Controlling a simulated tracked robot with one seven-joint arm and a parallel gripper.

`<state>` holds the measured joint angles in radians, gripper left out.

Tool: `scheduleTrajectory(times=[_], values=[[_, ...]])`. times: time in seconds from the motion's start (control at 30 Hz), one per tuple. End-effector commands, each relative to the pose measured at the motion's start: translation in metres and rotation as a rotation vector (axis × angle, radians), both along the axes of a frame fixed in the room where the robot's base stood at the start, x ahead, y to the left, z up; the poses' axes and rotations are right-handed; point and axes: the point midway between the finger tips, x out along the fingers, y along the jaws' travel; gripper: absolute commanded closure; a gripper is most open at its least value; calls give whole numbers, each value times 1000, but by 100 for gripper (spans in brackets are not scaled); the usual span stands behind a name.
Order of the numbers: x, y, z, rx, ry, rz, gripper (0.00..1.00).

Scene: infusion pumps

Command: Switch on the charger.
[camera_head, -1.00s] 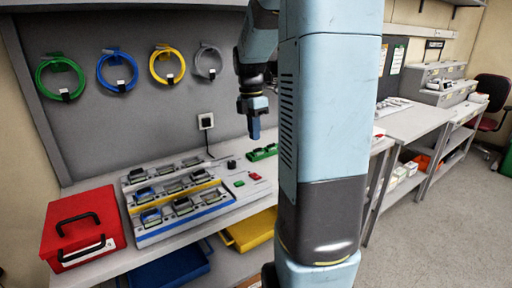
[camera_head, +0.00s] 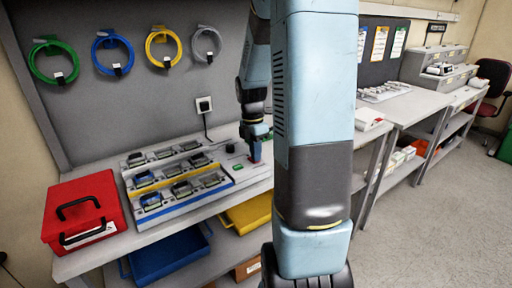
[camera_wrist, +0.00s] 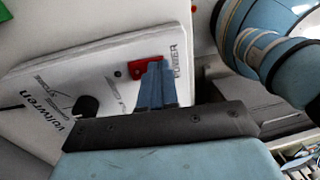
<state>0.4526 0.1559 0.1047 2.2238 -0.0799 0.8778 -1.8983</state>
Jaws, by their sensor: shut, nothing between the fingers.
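The charger (camera_head: 211,204) is a pale, sloped unit on the bench with several slots holding dark modules. Its right end is a plain panel (camera_wrist: 60,75) printed "Voltwren" in the wrist view, with a black knob (camera_wrist: 86,106) and a red switch (camera_wrist: 137,68) marked POWER. My gripper (camera_head: 254,157) is shut and empty, pointing down over that end. In the wrist view my fingertips (camera_wrist: 156,68) are right beside the red switch and cover part of it. I cannot tell whether they touch it, or which way the switch is set.
A red case (camera_head: 82,212) stands left of the charger. A wall socket (camera_head: 204,105) with a cable is behind it, and coiled coloured cables hang above. Blue (camera_head: 168,257) and yellow (camera_head: 247,214) bins are below the bench. Another bench (camera_head: 412,106) stands to the right.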

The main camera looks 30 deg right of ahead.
Motion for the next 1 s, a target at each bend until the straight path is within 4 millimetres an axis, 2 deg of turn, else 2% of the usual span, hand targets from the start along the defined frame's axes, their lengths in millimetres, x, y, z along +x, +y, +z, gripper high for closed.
scheduleTrajectory(times=[0.63, 1.0], values=[[-1, 0, -3, 0, 1, 1, 100], [12, 1, 1, 0, 0, 1, 100]])
